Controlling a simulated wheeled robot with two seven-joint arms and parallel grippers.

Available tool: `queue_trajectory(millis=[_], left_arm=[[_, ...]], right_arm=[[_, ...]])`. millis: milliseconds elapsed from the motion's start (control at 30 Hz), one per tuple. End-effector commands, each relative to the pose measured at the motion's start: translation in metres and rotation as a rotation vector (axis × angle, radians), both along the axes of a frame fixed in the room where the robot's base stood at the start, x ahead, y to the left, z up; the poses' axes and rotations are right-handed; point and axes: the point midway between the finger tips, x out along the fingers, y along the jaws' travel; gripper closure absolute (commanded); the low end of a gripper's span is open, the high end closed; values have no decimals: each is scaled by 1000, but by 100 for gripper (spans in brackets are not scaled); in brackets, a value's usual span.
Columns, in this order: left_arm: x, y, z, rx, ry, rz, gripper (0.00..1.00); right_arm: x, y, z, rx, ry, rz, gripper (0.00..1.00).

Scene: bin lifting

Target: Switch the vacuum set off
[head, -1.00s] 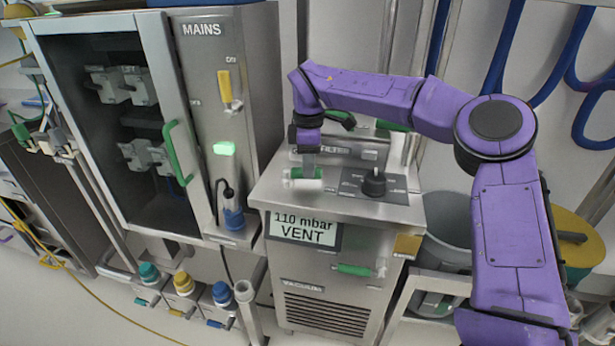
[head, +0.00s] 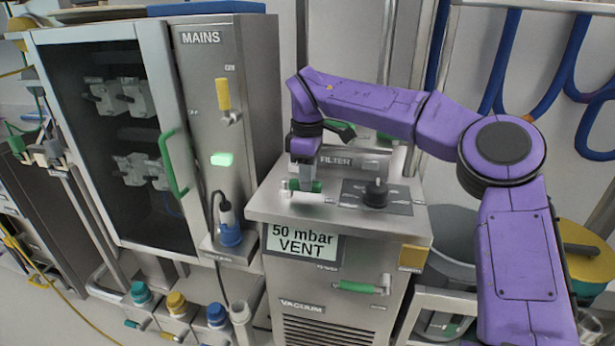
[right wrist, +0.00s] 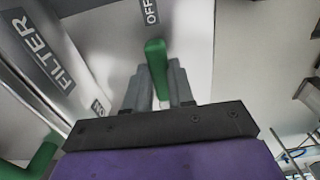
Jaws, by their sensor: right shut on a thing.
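The vacuum set (head: 340,262) is a grey steel cabinet in the middle of the head view. Its display (head: 300,241) reads 50 mbar VENT. My right gripper (head: 305,184) is above the left part of its top, shut on a small green handle (head: 292,184). In the right wrist view the green handle (right wrist: 156,60) stands between the two fingers. An OFF label (right wrist: 151,11) is just beyond the handle, and an ON label (right wrist: 98,107) is to the left, near the gripper. My left gripper is not in view.
A black knob (head: 376,194) stands on the top, right of my gripper. A FILTER housing (head: 350,163) is behind. A green-handled valve (head: 358,286) is on the front. The MAINS cabinet (head: 205,110) with a yellow lever (head: 223,94) stands close on the left.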

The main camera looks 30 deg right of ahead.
Motion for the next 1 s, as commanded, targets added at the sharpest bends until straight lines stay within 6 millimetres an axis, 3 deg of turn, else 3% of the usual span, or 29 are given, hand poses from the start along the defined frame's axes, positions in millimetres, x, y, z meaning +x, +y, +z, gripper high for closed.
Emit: queue_trajectory(millis=[33, 100, 433, 800, 1000], left_arm=[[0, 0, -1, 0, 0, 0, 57], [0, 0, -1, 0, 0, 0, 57], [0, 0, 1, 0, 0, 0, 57], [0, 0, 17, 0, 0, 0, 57], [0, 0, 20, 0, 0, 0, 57]], right_arm=[[-3, 2, -6, 4, 19, -4, 67], [-2, 1, -6, 3, 16, -3, 51], [-1, 1, 4, 0, 6, -1, 51], [-1, 1, 85, 0, 8, -4, 51], [-1, 1, 102, 2, 11, -3, 51]])
